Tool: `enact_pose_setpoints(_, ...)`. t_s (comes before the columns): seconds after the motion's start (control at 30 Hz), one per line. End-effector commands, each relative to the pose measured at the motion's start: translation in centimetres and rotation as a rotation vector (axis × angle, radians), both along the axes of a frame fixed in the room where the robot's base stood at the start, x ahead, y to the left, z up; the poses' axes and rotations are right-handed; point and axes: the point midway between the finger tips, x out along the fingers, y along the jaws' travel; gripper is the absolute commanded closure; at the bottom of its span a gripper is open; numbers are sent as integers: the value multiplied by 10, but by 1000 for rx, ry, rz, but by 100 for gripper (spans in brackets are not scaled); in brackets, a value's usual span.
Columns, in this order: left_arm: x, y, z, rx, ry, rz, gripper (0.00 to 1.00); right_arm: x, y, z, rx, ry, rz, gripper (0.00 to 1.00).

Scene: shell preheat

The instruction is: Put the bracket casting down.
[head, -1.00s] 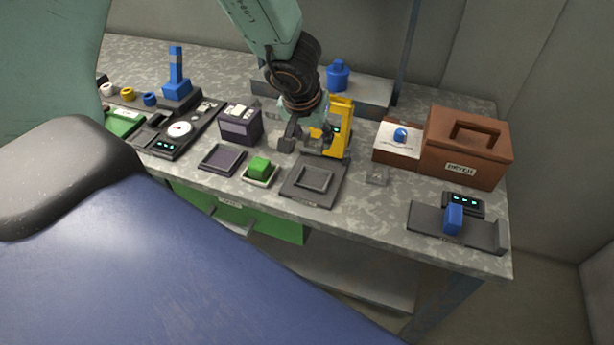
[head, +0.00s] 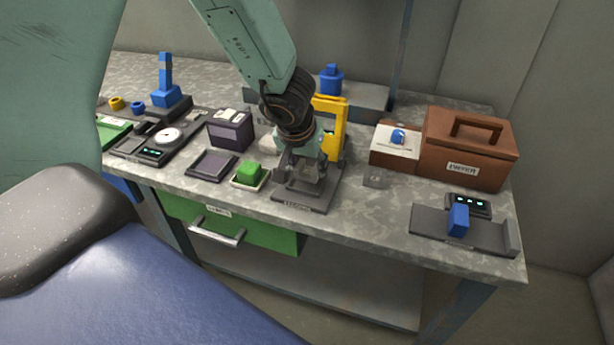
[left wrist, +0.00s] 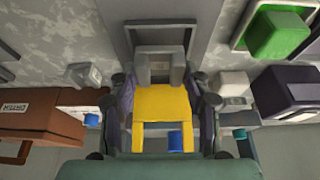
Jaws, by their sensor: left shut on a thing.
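My left gripper (head: 306,172) is low over a dark square plate (head: 312,205) with a raised rim, near the bench's front edge. In the left wrist view a grey bracket casting (left wrist: 160,66) lies between its fingers, which are shut on it. The same plate shows beyond the casting in that view (left wrist: 130,18). I cannot tell whether the casting touches the plate. In the head view the fingers mostly hide the casting. My right gripper is not in view.
A yellow frame (head: 341,123) stands close behind the gripper. A green block (head: 249,172) on a small tray and a dark box (head: 231,130) are to its left. A brown box (head: 468,150) and a grey fixture with a blue block (head: 458,219) are to the right.

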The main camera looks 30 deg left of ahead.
Motion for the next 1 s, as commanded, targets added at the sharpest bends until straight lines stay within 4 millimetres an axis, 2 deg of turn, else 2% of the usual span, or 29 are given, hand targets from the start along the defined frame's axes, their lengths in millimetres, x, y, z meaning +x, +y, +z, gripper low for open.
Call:
enact_pose_setpoints(0.03,0,0,-11,0,0,0,86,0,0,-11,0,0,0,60)
enact_pose_setpoints(0.17,0,0,-22,0,0,0,86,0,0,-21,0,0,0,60)
enact_pose_setpoints(0.63,0,0,-26,0,1,0,86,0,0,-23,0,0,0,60)
enact_pose_setpoints(0.67,0,0,-26,0,1,0,49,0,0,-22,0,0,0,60)
enact_pose_setpoints(0.9,0,0,-25,0,1,0,29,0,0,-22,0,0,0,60)
enact_pose_setpoints(1.0,0,0,-25,0,1,0,29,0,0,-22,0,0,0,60)
